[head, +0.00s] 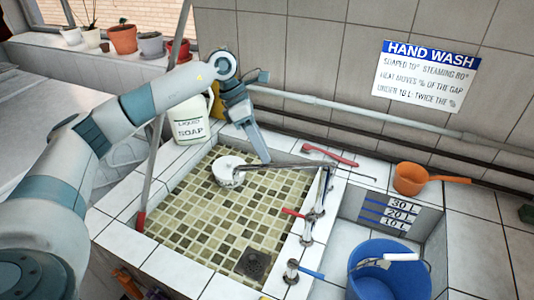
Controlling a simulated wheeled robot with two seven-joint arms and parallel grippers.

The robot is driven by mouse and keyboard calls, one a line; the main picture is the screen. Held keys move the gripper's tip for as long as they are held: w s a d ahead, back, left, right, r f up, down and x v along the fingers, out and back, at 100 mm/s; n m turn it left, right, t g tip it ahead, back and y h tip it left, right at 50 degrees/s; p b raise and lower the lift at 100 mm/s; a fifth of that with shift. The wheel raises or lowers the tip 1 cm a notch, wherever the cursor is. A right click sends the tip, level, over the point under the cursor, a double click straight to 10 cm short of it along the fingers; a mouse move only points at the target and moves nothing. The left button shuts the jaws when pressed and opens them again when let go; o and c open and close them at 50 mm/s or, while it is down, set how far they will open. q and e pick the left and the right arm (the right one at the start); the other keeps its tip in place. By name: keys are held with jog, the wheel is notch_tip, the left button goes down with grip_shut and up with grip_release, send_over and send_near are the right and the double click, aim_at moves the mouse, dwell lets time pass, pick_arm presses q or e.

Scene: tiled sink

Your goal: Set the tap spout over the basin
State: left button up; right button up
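The metal tap spout (285,166) is a thin pipe. It runs left from the tap column (321,190) on the right rim and its left end is over the tiled basin (205,215), near a white round container (228,172). My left gripper (265,158) points down at the back of the basin, close to the spout's left half. I cannot tell whether it touches the spout, or whether its fingers are open or shut. My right gripper is not in view. A red handle (293,212) and a blue handle (311,275) sit on the right rim.
A liquid soap jug (190,120) stands at the back left. A red-handled tool (330,155) lies on the back ledge. An orange dipper (410,179) and a blue bucket (390,280) are at right. A pole (160,120) leans at the left rim.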

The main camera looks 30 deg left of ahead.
pick_arm(q)
jog(key=shift+p+x, duration=0.5)
jog(key=shift+x, duration=1.45)
grip_shut()
